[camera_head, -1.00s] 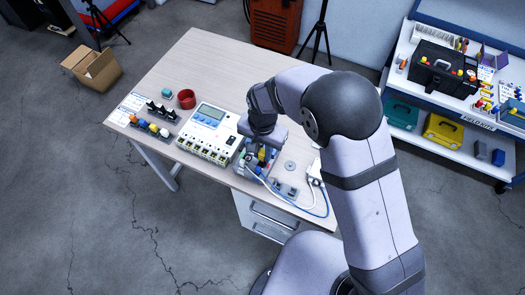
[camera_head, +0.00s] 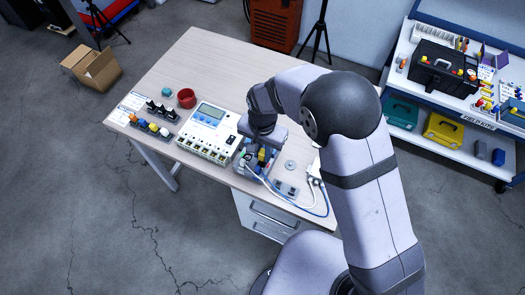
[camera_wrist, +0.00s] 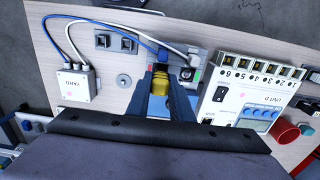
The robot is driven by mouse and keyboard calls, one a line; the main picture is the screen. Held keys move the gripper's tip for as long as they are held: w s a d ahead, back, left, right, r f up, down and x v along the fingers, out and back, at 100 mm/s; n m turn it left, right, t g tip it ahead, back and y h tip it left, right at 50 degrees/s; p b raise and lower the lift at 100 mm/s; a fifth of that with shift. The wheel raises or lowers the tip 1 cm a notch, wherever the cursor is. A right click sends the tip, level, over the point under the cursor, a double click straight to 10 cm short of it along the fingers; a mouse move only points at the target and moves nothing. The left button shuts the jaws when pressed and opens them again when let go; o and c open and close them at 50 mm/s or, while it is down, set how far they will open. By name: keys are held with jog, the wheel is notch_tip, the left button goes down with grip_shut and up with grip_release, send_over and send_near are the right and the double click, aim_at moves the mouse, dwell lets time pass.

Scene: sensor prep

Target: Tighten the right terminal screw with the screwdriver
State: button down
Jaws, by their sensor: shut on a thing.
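My gripper (camera_wrist: 164,90) is shut on the screwdriver, whose yellow handle (camera_wrist: 160,80) shows between the dark blue fingers in the wrist view. The screwdriver points down at the terminal block (camera_wrist: 182,58), where a blue wire and a white wire end. The fingers and handle hide the screwdriver's tip and the screw under it, so I cannot tell whether they touch. In the head view my gripper (camera_head: 260,150) is over the block at the table's front edge, and the yellow handle (camera_head: 262,155) shows small below my wrist.
A white unit with a display (camera_head: 207,133) stands close left of the block. The white box (camera_wrist: 75,84) holds the other ends of the wires. A red cup (camera_head: 186,98) and racks of small parts (camera_head: 150,126) are farther left. The table's back part is clear.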

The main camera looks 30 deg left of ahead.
jog(key=m, duration=1)
jog(key=shift+p, duration=0.4)
jog(key=m, duration=0.9)
jog(key=c, duration=1.3)
grip_release()
jog(key=shift+o, duration=0.2)
